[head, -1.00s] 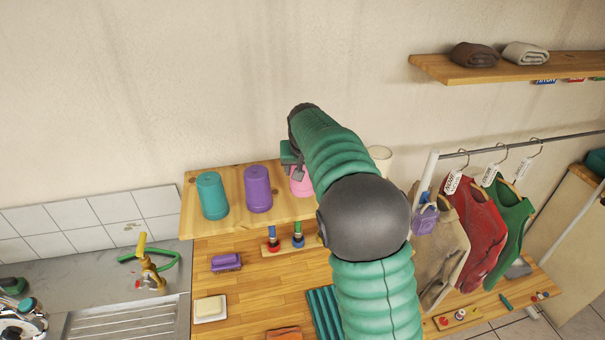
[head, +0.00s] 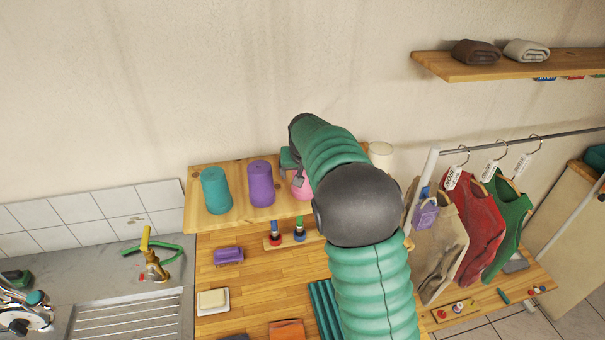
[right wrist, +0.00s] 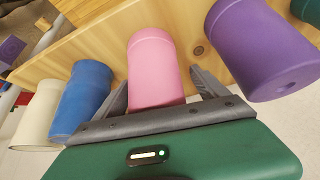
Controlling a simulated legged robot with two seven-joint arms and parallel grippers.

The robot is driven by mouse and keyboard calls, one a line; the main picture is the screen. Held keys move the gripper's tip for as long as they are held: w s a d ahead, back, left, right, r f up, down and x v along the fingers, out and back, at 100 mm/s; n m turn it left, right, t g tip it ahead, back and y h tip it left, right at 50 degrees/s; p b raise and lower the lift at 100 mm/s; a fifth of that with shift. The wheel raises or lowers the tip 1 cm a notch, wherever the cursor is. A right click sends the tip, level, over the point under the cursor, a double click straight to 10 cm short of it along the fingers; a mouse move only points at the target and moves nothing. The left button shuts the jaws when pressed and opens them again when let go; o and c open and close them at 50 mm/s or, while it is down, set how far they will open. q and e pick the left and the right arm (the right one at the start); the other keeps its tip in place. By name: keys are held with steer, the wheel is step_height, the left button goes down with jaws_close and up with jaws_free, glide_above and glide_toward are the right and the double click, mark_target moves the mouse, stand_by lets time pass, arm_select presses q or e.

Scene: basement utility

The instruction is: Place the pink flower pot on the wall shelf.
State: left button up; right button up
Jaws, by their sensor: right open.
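The pink flower pot (head: 302,188) stands on a wooden ledge (head: 240,223) against the wall, partly hidden by my right arm in the head view. In the right wrist view the pink pot (right wrist: 152,65) sits between the two spread fingers of my right gripper (right wrist: 160,88). The right gripper (head: 290,160) is open around it, with gaps showing beside the pot. A higher wooden wall shelf (head: 500,68) at the upper right carries a brown and a grey folded towel. My left gripper is not in view.
On the ledge, teal (head: 216,190) and purple (head: 260,184) pots stand to the left; a blue pot (right wrist: 82,98) and a cream pot (right wrist: 36,115) stand on the other side. Hanging clothes (head: 480,230) are at the right. The wall shelf's left end is bare.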

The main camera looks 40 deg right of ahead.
steer(key=b+v, duration=0.2)
steer(key=v, duration=0.9)
steer(key=shift+d, duration=0.25)
steer(key=shift+s, duration=0.1)
